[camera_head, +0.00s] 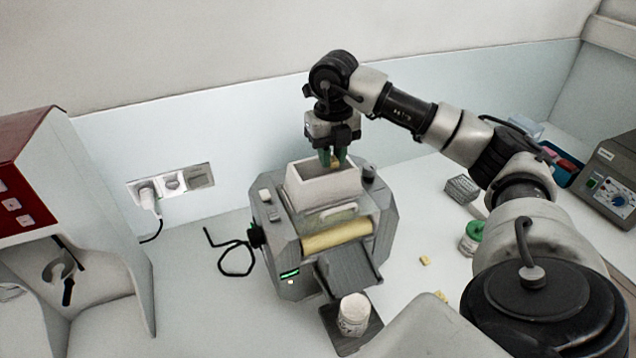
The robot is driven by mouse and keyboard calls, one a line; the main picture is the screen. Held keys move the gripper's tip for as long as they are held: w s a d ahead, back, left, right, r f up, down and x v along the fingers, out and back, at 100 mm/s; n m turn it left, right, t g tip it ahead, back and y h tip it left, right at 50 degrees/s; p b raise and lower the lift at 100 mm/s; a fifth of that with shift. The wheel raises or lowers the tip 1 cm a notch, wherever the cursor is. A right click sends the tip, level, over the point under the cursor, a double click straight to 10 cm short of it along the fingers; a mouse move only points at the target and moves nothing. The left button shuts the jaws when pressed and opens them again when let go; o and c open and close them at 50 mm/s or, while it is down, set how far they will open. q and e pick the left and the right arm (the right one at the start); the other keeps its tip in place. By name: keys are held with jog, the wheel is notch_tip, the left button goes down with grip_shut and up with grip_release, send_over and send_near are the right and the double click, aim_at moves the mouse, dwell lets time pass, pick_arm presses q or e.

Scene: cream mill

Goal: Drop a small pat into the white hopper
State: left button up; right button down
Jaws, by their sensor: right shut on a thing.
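The white hopper (322,194) is an open-topped box on top of a grey mill (288,240) with a pale yellow roller (337,236). My right gripper (333,163) points down over the hopper's opening. Its green fingertips are shut on a small yellow pat (335,163), mostly hidden between them. The fingertips appear at or just above the hopper's back rim; the exact height is hard to tell. More small yellow pats lie on the table, one at the right of the mill (424,260) and one nearer (441,296). My left gripper is not in view.
A white-topped jar (353,313) stands on a dark plate below the mill's chute. A green-lidded jar (471,238) and a grey block (461,189) stand to the right. A power socket (171,185) is on the wall. A red-and-white cabinet (30,180) stands left.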

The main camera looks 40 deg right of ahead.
jog(key=c, duration=1.4)
grip_release()
jog(key=o, duration=0.5)
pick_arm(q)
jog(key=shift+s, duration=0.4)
pick_arm(e)
jog(key=shift+r+b, duration=0.3)
jog(key=shift+r, duration=0.2)
pick_arm(q)
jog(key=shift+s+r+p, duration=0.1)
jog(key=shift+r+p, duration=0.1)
jog(key=shift+p, duration=0.3)
pick_arm(e)
notch_tip(320, 180, up, 10)
jog(key=shift+f, duration=0.1)
